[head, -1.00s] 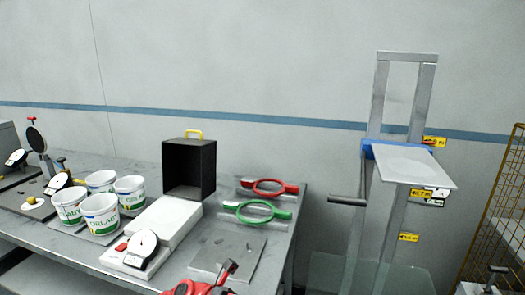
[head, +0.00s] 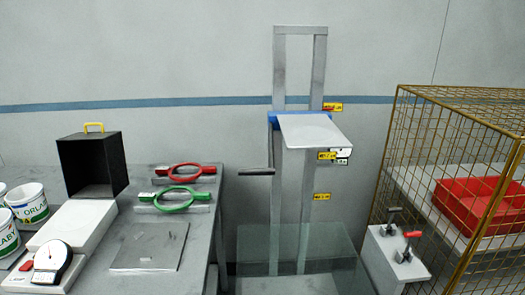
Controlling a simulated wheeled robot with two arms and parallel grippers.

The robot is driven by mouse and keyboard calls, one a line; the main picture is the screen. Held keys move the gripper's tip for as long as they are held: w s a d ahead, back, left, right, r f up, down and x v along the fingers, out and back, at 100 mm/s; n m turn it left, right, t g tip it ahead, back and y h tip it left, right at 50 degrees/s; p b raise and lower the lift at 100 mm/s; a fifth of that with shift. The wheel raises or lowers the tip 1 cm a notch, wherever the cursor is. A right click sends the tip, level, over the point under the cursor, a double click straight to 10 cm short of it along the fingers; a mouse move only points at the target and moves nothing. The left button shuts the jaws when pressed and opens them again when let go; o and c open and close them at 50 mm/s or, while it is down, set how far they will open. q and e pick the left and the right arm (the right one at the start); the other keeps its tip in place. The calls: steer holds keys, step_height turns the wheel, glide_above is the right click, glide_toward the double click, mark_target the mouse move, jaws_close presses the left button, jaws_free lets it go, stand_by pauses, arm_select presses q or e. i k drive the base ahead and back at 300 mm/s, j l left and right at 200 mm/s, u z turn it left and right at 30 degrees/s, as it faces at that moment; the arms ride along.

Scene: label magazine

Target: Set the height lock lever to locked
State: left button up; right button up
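A grey upright lift frame (head: 279,80) stands against the wall, with a pale tilted plate (head: 312,130) on a blue carriage. A dark handle (head: 256,172) sticks out level to the left of the frame. A grey pedestal (head: 388,262) at lower right carries a dark-handled lever (head: 394,213) and a red-handled lever (head: 413,235). I cannot tell which of these handles is the height lock lever, nor read its setting. Neither of my grippers is in view.
A bench (head: 205,245) on the left holds white tubs, a dial scale (head: 50,262), a black box (head: 92,165) and red (head: 186,170) and green (head: 182,197) ring tools. A clear panel (head: 300,258) stands before the frame. A yellow mesh cage (head: 460,95) encloses a red tray (head: 490,190) at right.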

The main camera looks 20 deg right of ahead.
mark_target(392, 210)
steer(key=i+l+z, duration=0.1)
steer(key=z, duration=1.25)
steer(key=i+z, duration=0.2)
steer(key=i, duration=0.1)
